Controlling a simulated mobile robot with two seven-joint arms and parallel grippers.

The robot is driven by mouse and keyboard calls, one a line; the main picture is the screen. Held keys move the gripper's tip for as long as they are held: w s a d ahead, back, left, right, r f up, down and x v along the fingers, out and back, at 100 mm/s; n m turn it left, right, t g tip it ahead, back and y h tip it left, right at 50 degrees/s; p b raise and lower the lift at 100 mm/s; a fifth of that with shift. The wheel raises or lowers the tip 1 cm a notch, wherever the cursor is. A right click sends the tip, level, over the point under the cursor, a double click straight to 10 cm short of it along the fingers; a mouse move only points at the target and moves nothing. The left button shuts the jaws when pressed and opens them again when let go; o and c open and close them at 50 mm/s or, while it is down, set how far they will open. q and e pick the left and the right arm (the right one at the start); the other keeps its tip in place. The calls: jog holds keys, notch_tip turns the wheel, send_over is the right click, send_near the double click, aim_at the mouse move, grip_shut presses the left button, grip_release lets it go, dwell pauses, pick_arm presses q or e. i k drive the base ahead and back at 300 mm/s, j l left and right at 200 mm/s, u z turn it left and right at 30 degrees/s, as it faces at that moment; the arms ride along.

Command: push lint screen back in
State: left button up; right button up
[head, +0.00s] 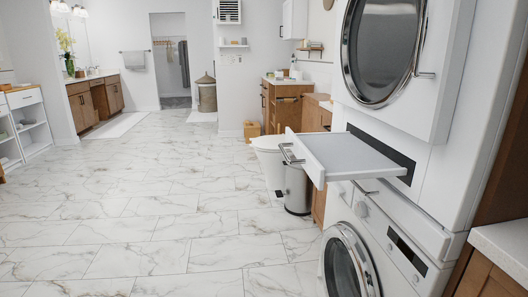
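The lint screen (350,156) appears to be the flat pale slab sticking out to the left from the white stacked laundry machines on the right. It is level and has a metal bar handle (291,156) on its outer end. Its inner end meets the machine front by a dark horizontal panel or slot (384,150); I cannot tell how deep it sits. Neither of my grippers shows in the head view.
The upper machine's round door (384,50) and the lower one's (346,268) look shut. Another handle (366,190) is below the slab. A cylindrical bin (297,190) and a toilet (270,160) stand behind it. The marble floor (150,220) to the left is clear.

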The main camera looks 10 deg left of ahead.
aim_at(328, 156)
jog(key=i+j+z, duration=0.65)
jog(key=i+j, duration=0.05)
jog(key=i, duration=0.05)
